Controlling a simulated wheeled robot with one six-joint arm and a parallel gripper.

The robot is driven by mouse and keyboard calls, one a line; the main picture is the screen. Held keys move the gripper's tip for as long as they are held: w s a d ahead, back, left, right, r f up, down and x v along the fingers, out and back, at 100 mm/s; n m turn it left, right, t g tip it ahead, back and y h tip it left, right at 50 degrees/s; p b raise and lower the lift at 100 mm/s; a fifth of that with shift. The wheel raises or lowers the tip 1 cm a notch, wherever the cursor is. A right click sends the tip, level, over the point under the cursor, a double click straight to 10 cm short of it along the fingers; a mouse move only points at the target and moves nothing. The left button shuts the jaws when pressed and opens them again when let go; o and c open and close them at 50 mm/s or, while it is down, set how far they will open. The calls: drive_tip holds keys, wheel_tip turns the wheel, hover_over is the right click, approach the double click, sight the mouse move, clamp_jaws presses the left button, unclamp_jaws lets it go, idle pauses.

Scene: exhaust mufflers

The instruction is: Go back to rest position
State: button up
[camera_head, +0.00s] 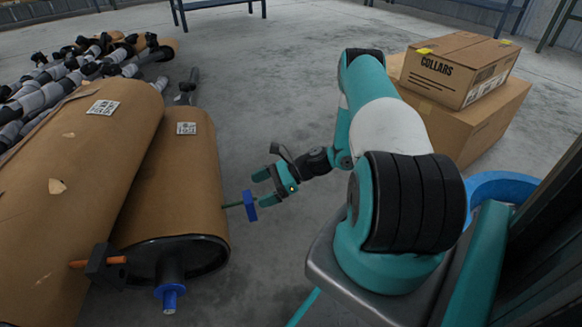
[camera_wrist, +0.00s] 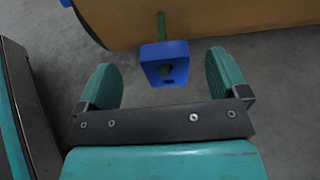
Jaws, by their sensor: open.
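My gripper (camera_head: 267,182) is open near the middle of the head view, at the end of my teal and white arm. In the wrist view my gripper (camera_wrist: 165,85) shows its two teal fingers apart. A blue block (camera_head: 250,205) on a green rod sits just beyond the fingertips, by the side of the nearer brown-wrapped muffler (camera_head: 178,190). In the wrist view the blue block (camera_wrist: 164,63) appears between and slightly beyond the fingers, with no clear contact. The green rod (camera_wrist: 161,25) runs to the brown wrapping.
A larger brown-wrapped muffler (camera_head: 85,150) lies at the left, with an orange-and-black fitting (camera_head: 103,264) in front. Several grey pipes (camera_head: 50,90) are behind. A box marked COLLARS (camera_head: 455,68) sits on a bigger carton (camera_head: 490,125) at the right. Grey floor (camera_head: 260,80) is open behind my gripper.

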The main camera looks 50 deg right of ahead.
drive_tip(key=p+v, duration=0.3)
drive_tip(key=v, duration=0.8)
drive_tip(key=w+a+r+n+g+h+p, duration=0.1)
drive_tip(key=w+a+r+n+g+p, duration=0.15)
drive_tip(key=a+r+n, duration=0.4)
drive_tip(key=w+a+r+n+g+p, duration=0.2)
drive_tip(key=w+r+n+g, duration=0.15)
drive_tip(key=r, duration=0.65)
drive_tip(key=a+r+n+g+h+p, duration=0.25)
drive_tip(key=a+r+n, duration=0.45)
drive_tip(key=a+r, duration=0.6)
drive_tip(key=s+a+r+n+h+p, duration=0.2)
drive_tip(key=s+a+r+n+p, duration=0.1)
drive_tip(key=s+a+r+n, duration=0.55)
drive_tip(key=s+a+r+n+h+p, duration=0.2)
drive_tip(key=s+a+r+n+p, duration=0.3)
drive_tip(key=s+r, duration=0.55)
wheel_tip(320, 180, up, 37)
drive_tip(key=n+p, duration=0.1)
drive_tip(key=p, duration=3.5)
drive_tip(key=shift+s+t, duration=0.2)
drive_tip(key=shift+t, duration=0.15)
